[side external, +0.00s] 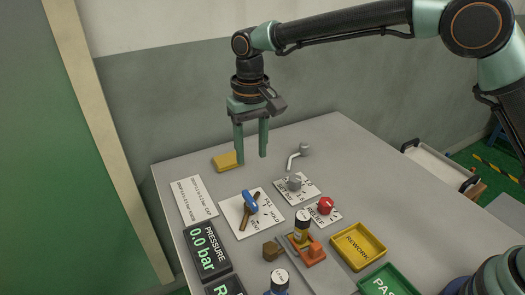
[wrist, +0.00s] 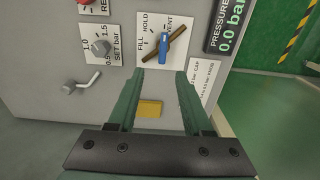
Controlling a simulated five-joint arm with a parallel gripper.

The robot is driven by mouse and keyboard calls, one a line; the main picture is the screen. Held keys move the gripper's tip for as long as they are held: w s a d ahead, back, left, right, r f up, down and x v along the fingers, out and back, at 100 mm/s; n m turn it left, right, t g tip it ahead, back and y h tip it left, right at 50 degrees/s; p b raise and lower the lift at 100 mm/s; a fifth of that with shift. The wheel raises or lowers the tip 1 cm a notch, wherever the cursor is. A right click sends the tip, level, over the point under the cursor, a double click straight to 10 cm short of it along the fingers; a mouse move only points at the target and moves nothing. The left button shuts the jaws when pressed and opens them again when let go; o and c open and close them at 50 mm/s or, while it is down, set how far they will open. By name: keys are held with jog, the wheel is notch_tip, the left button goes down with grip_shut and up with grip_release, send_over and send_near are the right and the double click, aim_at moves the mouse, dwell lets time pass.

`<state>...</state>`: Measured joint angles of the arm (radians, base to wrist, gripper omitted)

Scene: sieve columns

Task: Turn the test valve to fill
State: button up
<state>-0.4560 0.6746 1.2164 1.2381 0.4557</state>
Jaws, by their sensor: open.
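The test valve is a blue handle (side external: 251,203) on a white plate (side external: 235,213) marked FILL, HOLD and VENT. The handle also shows in the wrist view (wrist: 163,48), lying along the upper-middle of the picture. A brown bar (side external: 244,224) crosses the plate slantwise at the handle; I cannot tell whether it touches it. Which mark the handle points to is not clear. My gripper (side external: 251,158) is open and empty, fingers down, above the back of the table and behind the valve. In the wrist view its fingertips (wrist: 160,74) lie just below the plate.
A yellow block (side external: 226,161) lies near the fingers. The pressure display (side external: 207,247) reads 0.0 bar. A yellow rework tray (side external: 358,246) is at front right.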

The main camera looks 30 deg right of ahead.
aim_at(250, 198)
jog(key=f, duration=1.3)
jog(key=shift+a, duration=0.35)
grip_shut()
